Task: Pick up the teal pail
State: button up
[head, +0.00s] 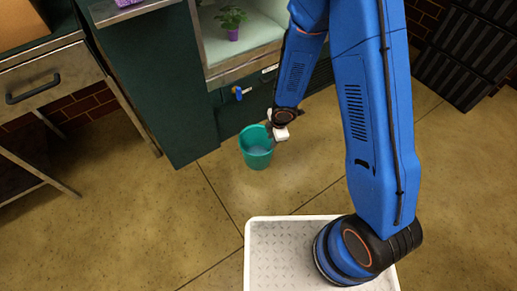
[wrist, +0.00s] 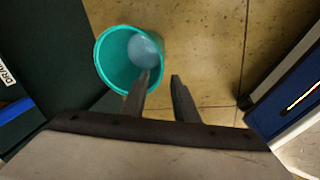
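The teal pail (head: 256,155) stands upright on the floor in front of the dark green cabinet in the head view. It holds something pale blue, perhaps water. In the wrist view the pail (wrist: 104,55) is at the upper left. My gripper (wrist: 160,80) is open, with a gap between its two fingers. In the wrist view the left fingertip overlaps the pail's near right rim, and the right finger is outside the pail. In the head view my gripper (head: 275,133) is at the pail's right upper edge. I cannot tell whether it touches the rim.
A dark green cabinet (head: 170,100) stands close behind the pail, with a blue tap (head: 238,93) on its front. A potted plant (head: 232,22) sits in the lit recess above. A drawer table (head: 45,85) is at the left. Dark crates (head: 465,55) stand at the right.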

notch_tip(320, 180, down, 3)
jog(key=s+a, duration=0.1)
send_over(261, 160)
jog(key=d, duration=0.2)
jog(key=shift+f, duration=5.8)
jog(key=shift+n+g, duration=0.3)
jog(key=shift+w+a+f, duration=0.1)
jog(key=shift+a+f, duration=0.15)
jog(key=shift+f, duration=0.6)
jog(key=shift+a+f, duration=0.25)
jog(key=shift+f, duration=0.55)
jog(key=shift+w+a+f, duration=0.1)
jog(key=shift+a+f, duration=0.15)
jog(key=shift+f, duration=0.6)
grip_shut()
